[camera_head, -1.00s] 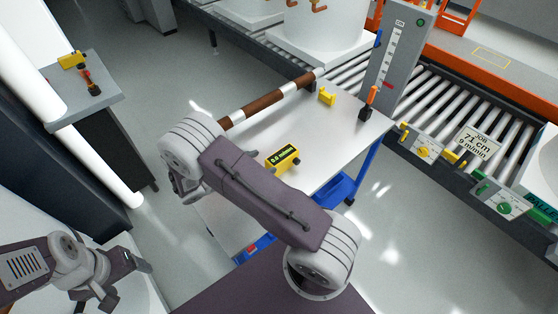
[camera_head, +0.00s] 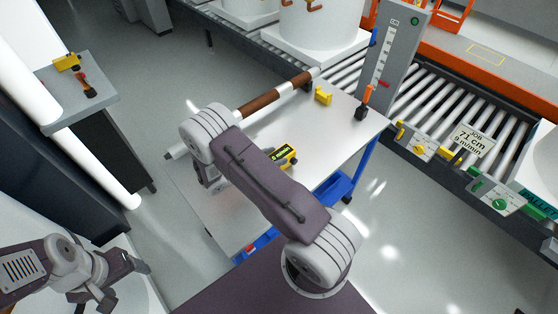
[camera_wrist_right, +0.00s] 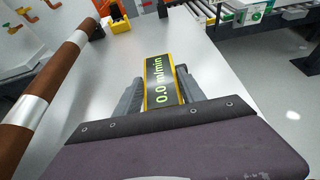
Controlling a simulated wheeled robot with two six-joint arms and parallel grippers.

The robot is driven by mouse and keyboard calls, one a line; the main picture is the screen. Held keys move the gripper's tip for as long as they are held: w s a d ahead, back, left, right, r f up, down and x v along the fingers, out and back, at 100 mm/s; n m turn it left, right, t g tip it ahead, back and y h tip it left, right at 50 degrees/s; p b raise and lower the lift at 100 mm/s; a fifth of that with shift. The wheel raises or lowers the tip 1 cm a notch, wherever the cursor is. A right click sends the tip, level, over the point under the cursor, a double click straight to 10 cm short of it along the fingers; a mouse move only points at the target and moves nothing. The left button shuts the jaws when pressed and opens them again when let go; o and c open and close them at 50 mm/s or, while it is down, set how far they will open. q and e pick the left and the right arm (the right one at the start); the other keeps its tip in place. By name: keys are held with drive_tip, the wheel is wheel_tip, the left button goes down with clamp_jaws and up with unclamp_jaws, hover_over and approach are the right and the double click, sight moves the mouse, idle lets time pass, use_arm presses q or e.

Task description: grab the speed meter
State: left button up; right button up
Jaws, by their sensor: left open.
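The speed meter is a small yellow device (camera_head: 287,154) with a dark display, on the grey cart table, partly hidden by my right arm in the head view. In the right wrist view the meter (camera_wrist_right: 160,82) reads 0.0 m/min and lies straight ahead between the fingers. My right gripper (camera_wrist_right: 160,90) is open, with one finger on each side of the meter; contact is not clear. Its fingertips are hidden in the head view. My left gripper (camera_head: 108,298) is open and empty at the lower left, far from the meter.
A brown and white rod (camera_head: 265,103) lies along the table's far left edge. A yellow block (camera_head: 323,96) and a grey gauge post (camera_head: 398,50) stand beyond. A roller conveyor (camera_head: 440,97) runs behind. A side stand (camera_head: 98,108) holds tools.

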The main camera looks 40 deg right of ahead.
clamp_jaws()
drive_tip(key=shift+r, duration=0.2)
wheel_tip(320, 180, up, 4)
drive_tip(key=shift+f, duration=0.1)
drive_tip(key=s+d+r, duration=0.5)
drive_tip(key=s+r, duration=0.1)
drive_tip(key=s, duration=0.4)
drive_tip(key=shift+s+d+r, duration=0.15)
drive_tip(key=shift+s+r, duration=0.1)
drive_tip(key=shift+r, duration=0.15)
